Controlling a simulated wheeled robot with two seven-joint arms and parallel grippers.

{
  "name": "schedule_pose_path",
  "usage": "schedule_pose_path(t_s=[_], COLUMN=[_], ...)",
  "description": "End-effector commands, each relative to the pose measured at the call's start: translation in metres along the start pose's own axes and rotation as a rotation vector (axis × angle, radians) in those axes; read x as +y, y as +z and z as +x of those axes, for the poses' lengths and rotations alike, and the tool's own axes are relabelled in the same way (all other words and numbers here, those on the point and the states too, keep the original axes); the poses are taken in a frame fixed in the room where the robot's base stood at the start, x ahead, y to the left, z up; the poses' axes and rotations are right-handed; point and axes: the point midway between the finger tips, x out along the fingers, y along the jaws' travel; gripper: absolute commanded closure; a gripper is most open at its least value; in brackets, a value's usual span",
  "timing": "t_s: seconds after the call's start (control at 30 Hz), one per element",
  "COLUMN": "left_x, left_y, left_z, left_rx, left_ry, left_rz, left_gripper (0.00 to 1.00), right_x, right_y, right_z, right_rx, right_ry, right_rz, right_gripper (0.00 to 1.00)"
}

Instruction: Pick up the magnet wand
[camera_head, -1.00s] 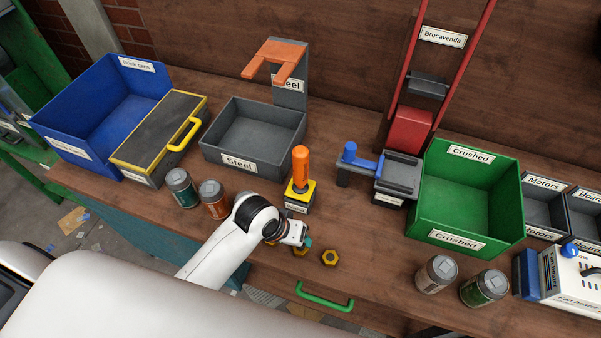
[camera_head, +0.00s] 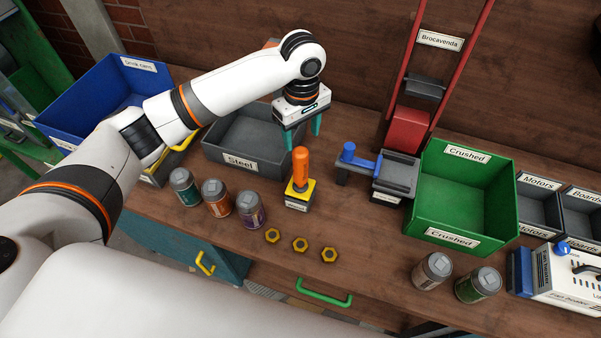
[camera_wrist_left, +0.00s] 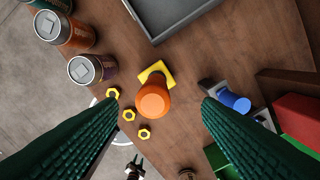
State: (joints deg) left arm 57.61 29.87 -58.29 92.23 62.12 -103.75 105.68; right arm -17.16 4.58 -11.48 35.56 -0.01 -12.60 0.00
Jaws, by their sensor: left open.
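The magnet wand (camera_head: 300,168) stands upright on the wooden bench, with an orange handle and a yellow-topped grey block at its foot. In the left wrist view its round orange top (camera_wrist_left: 153,101) lies between the fingers, seen from above. My left gripper (camera_head: 298,133) is open and empty, pointing down, above and slightly behind the wand in the head view. Its green ridged fingers stand apart on both sides of the wand in the left wrist view, not visibly touching it. A small dark pronged shape (camera_wrist_left: 135,167) low in that view may be my right gripper; its jaws are unclear.
The grey Steel bin (camera_head: 240,161) is behind and left of the wand. Three cans, including a purple one (camera_head: 250,211), stand left; three brass nuts (camera_head: 301,244) lie in front. A blue-handled device (camera_head: 385,174) and green Crushed bin (camera_head: 462,240) are right.

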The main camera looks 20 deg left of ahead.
Motion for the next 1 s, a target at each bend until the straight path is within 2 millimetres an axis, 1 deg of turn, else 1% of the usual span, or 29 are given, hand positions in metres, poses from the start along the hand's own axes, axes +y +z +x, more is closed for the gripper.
schedule_pose_path(t_s=[0.03,0.1,0.2,0.33,0.43,0.57,0.6,0.7,0.8,0.97,1.0], left_x=[0.001,0.001,0.001,0.001,0.004,0.009,0.009,0.008,0.008,0.008,0.008], left_y=[0.0,0.0,0.0,-0.001,-0.002,-0.006,-0.006,-0.006,-0.006,-0.006,-0.006], left_z=[0.009,0.02,0.033,0.041,0.05,0.068,0.076,0.087,0.093,0.093,0.093], left_rx=[0.001,0.0,0.001,-0.001,-0.001,0.0,0.0,-0.001,-0.002,-0.001,-0.001], left_ry=[0.005,0.003,0.0,-0.002,0.001,0.001,0.001,-0.001,-0.002,-0.003,-0.003], left_rz=[-0.001,0.0,0.0,0.002,0.002,0.002,0.002,0.003,0.004,0.004,0.004], left_gripper=[0.41,0.41,0.41,0.41,0.41,0.41,0.41,0.41,0.41,0.41,0.42], right_x=[0.0,0.0,0.0,0.0,0.0,-0.001,-0.001,-0.001,-0.001,-0.001,-0.001], right_y=[0.0,0.0,0.001,0.001,0.001,0.002,0.002,0.002,0.002,0.002,0.002], right_z=[-0.005,-0.008,-0.01,-0.012,-0.018,-0.029,-0.029,-0.03,-0.03,-0.03,-0.03], right_rx=[0.0,0.001,0.001,0.001,0.001,0.001,0.001,0.001,0.002,0.002,0.002], right_ry=[0.0,0.0,0.0,0.0,0.0,0.0,0.0,0.0,0.0,0.0,0.0], right_rz=[0.0,0.0,0.0,0.001,0.001,0.001,0.001,0.001,0.001,0.001,0.001], right_gripper=[0.64,0.64,0.64,0.64,0.64,0.64,0.64,0.64,0.64,0.64,0.64])
